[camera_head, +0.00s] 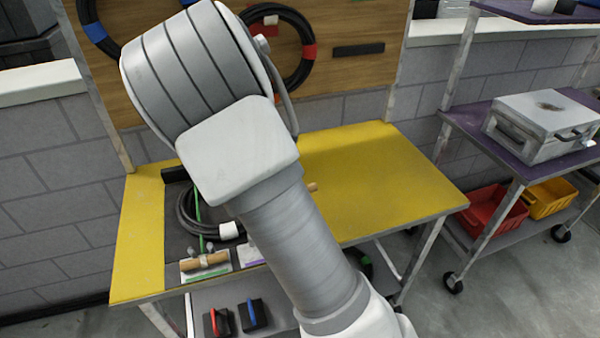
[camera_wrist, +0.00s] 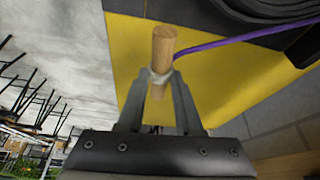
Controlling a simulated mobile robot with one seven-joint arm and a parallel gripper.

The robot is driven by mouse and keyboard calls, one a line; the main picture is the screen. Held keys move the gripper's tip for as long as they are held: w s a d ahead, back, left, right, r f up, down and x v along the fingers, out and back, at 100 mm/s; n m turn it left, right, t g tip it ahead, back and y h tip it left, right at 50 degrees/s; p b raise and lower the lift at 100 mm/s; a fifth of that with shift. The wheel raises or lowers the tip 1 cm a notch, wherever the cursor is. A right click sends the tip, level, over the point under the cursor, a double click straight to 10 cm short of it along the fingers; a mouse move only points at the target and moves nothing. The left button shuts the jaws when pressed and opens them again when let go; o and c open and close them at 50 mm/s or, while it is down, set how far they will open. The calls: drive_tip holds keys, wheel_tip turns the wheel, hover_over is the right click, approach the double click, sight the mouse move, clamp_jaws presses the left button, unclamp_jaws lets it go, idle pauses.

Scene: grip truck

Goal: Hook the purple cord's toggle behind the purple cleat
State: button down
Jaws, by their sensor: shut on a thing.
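My gripper (camera_wrist: 160,82) is shut on the wooden toggle (camera_wrist: 163,48) of the purple cord. The toggle is a short pale rod, and its ends stick out past the fingers. The purple cord (camera_wrist: 228,41) runs from it to the right in the wrist view. In the head view my arm hides the gripper, and a wooden end (camera_head: 312,187) shows just right of the arm over the yellow table. A white plate with a purple mark (camera_head: 252,262), likely the purple cleat's base, shows at the table's front edge. My arm covers most of it.
Left of that plate, a green cord (camera_head: 197,205) leads down to a wooden toggle (camera_head: 205,262) at a green-marked plate. A black cable coil (camera_head: 190,222) lies behind it. The yellow tabletop (camera_head: 385,185) is clear on the right. A cart (camera_head: 520,160) stands further right.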

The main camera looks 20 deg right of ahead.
drive_tip(key=shift+s+a+m, duration=0.4)
drive_tip(key=shift+a+m, duration=0.15)
drive_tip(key=shift+m, duration=0.05)
drive_tip(key=s+a+p, duration=0.4)
drive_tip(key=s+a, duration=0.3)
drive_tip(key=a, duration=0.3)
drive_tip(key=shift+p, duration=0.35)
drive_tip(key=shift+f, duration=0.1)
drive_tip(key=shift+w+d+f+b, duration=0.1)
drive_tip(key=shift+f+b, duration=1.9)
drive_tip(key=shift+f, duration=1.15)
drive_tip(key=shift+f, duration=0.2)
drive_tip(key=c, duration=0.5)
unclamp_jaws()
